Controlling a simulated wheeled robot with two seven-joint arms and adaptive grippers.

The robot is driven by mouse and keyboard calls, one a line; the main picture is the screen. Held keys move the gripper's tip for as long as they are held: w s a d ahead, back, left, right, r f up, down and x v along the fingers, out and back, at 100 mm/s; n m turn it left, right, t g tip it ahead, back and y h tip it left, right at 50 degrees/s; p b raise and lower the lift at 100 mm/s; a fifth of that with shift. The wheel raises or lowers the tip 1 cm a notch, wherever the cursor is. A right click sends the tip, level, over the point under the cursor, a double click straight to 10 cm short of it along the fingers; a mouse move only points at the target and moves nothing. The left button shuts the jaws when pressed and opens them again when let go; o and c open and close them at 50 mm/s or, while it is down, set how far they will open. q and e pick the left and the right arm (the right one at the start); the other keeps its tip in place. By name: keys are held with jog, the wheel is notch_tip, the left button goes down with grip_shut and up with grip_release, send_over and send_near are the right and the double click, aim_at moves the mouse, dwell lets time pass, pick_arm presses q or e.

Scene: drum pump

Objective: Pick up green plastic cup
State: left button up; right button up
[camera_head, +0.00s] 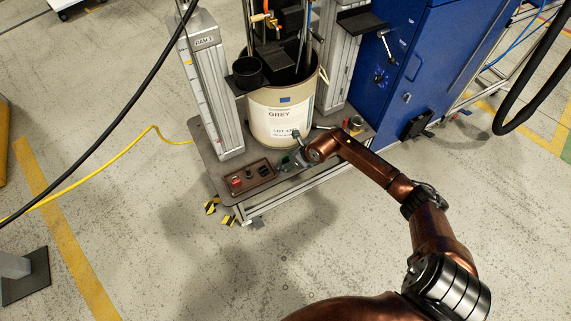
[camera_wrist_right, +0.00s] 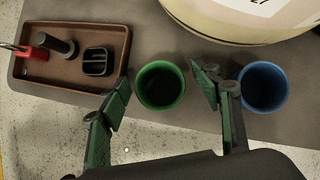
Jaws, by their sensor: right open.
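In the right wrist view a green plastic cup (camera_wrist_right: 160,86) stands upright on the grey platform, open end toward the camera. My right gripper (camera_wrist_right: 162,92) is open, with one finger on the left of the cup and the other on its right. I cannot tell whether either finger touches it; nothing is clasped. In the head view my right gripper (camera_head: 294,158) is low over the front of the platform, between the brown tray and the drum, and largely hides the cup. My left gripper is not in view.
A blue cup (camera_wrist_right: 263,87) stands just right of the right finger. A brown tray (camera_wrist_right: 118,36) with small items, including a red padlock, lies to the left. The large cream drum (camera_head: 280,112) stands behind. The platform's front edge (camera_head: 300,186) is close, with open floor beyond.

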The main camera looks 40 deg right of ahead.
jog(key=shift+c, duration=0.4)
jog(key=c, duration=1.1)
jog(key=shift+o, duration=0.2)
jog(key=shift+r, duration=0.2)
